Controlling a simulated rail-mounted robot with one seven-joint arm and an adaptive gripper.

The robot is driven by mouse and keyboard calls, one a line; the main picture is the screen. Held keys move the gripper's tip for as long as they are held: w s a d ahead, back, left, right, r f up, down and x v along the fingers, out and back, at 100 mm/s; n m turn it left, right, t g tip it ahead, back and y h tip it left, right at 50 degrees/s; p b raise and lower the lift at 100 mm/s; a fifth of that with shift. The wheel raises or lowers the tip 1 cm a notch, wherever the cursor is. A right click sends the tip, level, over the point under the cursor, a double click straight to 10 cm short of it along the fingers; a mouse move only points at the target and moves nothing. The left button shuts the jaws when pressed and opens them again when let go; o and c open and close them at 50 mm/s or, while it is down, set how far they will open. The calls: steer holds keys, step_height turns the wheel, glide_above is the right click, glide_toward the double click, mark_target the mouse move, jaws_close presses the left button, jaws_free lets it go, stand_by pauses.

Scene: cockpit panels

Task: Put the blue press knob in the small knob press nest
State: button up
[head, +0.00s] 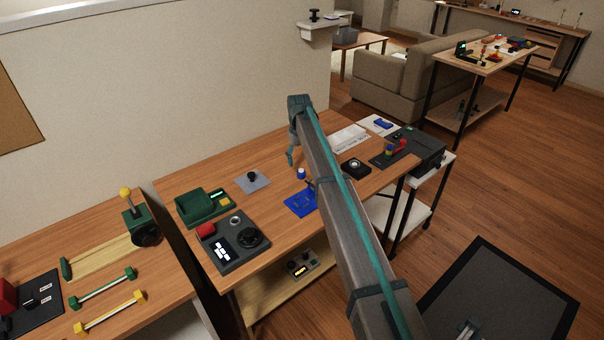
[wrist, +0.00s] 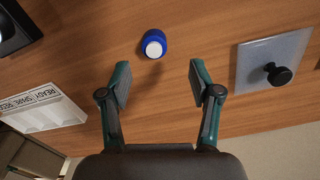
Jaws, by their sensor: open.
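The blue press knob (head: 300,174) stands upright on the wooden table. It has a blue body and a white top, and in the wrist view (wrist: 153,44) it lies beyond the fingertips, between their lines. My gripper (wrist: 158,80) is open and empty above the table, and the knob is not between its fingers. In the head view one teal finger shows left of my arm. A black block with a pale round top (head: 355,168) sits right of the knob and may be the small knob press nest; I cannot tell for sure. Its corner shows in the wrist view (wrist: 12,30).
A grey plate with a black knob (head: 252,181) lies left of the press knob. A blue panel (head: 299,204) lies in front, partly behind my arm. A white labelled tray (head: 348,138), a green bin (head: 201,207) and a dark control box (head: 232,240) are also on the table.

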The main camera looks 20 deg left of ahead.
mark_target(301, 171)
steer(key=shift+w+d+f+p, duration=0.1)
steer(key=shift+d+f+p, duration=0.1)
steer(key=shift+f+p, duration=0.45)
step_height(301, 171, down, 4)
steer(key=shift+w+d+f+p, duration=0.1)
steer(key=shift+d+f+p, duration=0.05)
steer(key=shift+p, duration=0.3)
jaws_close()
